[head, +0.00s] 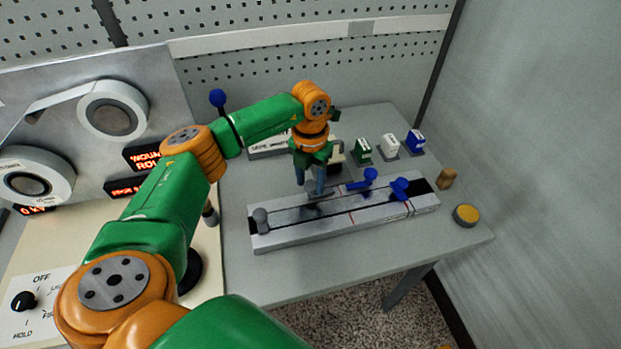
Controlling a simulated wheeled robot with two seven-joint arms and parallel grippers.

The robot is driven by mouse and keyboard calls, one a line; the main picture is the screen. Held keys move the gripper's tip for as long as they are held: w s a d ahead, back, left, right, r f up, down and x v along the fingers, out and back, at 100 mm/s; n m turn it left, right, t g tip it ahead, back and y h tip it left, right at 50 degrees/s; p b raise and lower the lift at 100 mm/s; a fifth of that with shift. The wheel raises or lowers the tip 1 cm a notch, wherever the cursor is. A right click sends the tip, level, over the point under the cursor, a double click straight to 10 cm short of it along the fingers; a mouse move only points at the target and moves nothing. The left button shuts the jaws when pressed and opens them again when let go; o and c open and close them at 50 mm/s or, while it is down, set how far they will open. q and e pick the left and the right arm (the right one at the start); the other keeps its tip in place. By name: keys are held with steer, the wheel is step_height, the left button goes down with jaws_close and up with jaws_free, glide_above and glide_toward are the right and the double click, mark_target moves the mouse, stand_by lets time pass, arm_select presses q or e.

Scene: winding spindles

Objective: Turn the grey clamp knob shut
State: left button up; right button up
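A long pale clamp fixture (340,228) with dark slots lies on the grey table. A grey knob (261,220) stands upright at its left end. My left gripper (318,190) points down over the back middle of the fixture, right of that knob and apart from it. Its fingers are at a small grey part on the fixture, which they partly hide. I cannot tell whether they grip this part, or whether it is another grey knob. Two blue knobs (366,179) (400,188) sit to the gripper's right. My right gripper is out of view.
Green, white and blue labelled blocks (389,148) stand behind the fixture. A wooden peg (446,178) and a yellow-topped button (466,215) are at the right. A panel with white tape rolls (113,108) and a dial (24,301) is at the left. The table's front strip is clear.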

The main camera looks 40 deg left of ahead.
arm_select(q)
jaws_close()
steer(key=shift+m, duration=0.3)
steer(key=m+b, duration=0.1)
steer(key=m, duration=0.2)
steer(key=shift+m, duration=0.3)
steer(key=m+b, duration=0.1)
steer(key=m, duration=0.3)
steer(key=shift+m, duration=0.3)
steer(key=m+b, duration=0.1)
steer(key=m, duration=0.3)
steer(key=shift+m+b, duration=0.35)
steer(key=shift+m, duration=2.45)
